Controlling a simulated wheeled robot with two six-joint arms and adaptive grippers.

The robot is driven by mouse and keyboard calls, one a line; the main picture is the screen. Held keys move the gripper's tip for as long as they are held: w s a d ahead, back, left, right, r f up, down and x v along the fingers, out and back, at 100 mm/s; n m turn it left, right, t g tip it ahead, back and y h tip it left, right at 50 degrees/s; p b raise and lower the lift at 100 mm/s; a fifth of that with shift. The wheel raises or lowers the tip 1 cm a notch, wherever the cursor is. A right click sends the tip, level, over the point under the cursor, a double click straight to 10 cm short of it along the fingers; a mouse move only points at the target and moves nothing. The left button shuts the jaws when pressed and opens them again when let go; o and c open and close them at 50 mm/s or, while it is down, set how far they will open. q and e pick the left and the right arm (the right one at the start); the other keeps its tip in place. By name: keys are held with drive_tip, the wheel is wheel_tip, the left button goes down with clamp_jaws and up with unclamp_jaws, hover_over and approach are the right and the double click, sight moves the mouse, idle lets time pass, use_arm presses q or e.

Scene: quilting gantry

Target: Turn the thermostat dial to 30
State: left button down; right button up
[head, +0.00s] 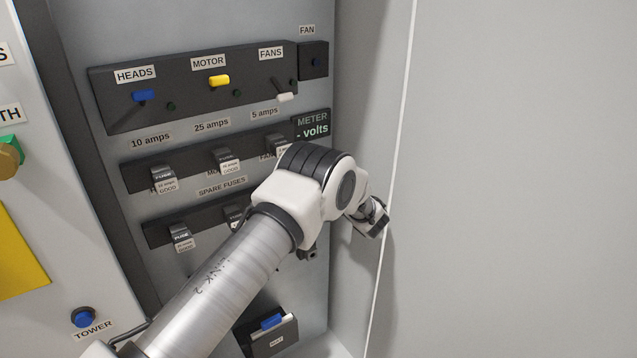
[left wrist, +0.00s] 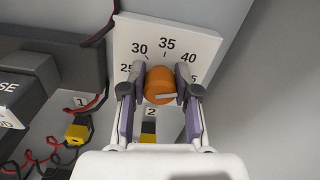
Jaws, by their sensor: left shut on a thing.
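The thermostat dial (left wrist: 159,78) is an orange round knob in the left wrist view, in front of a white scale plate (left wrist: 138,28). The plate is marked 25, 30, 35, 40, and a partly covered number at the right. A pale pointer line on the dial's face lies nearly level; which end is the pointing one I cannot tell. My left gripper (left wrist: 160,87) is shut on the dial, one finger on each side. In the head view my left arm reaches right, and the dial is hidden or out of view. My right gripper is not in view.
The head view shows a switch panel (head: 190,95) with blue, yellow and white levers, and rows of fuses (head: 163,179) below. A side wall (head: 365,80) stands close at the right. In the left wrist view, red and black wires and a yellow block (left wrist: 76,134) lie left.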

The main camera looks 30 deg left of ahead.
use_arm(q)
drive_tip(key=n+b, duration=0.3)
drive_tip(key=b, duration=0.3)
drive_tip(key=n+b, duration=0.4)
drive_tip(key=b, duration=0.2)
drive_tip(key=f+n+b, duration=0.1)
drive_tip(key=n+b, duration=0.2)
drive_tip(key=b, duration=0.3)
drive_tip(key=shift+s+f, duration=0.1)
drive_tip(key=n+b, duration=1)
drive_tip(key=b, duration=0.9)
drive_tip(key=shift+n+b, duration=0.35)
drive_tip(key=shift+n, duration=0.05)
drive_tip(key=shift+r+n+b, duration=0.3)
drive_tip(key=shift+n+b, duration=0.7)
drive_tip(key=shift+b, duration=0.2)
drive_tip(key=c, duration=0.8)
unclamp_jaws()
drive_tip(key=shift+r, duration=0.1)
drive_tip(key=shift+c, duration=0.2)
drive_tip(key=v, duration=1.2)
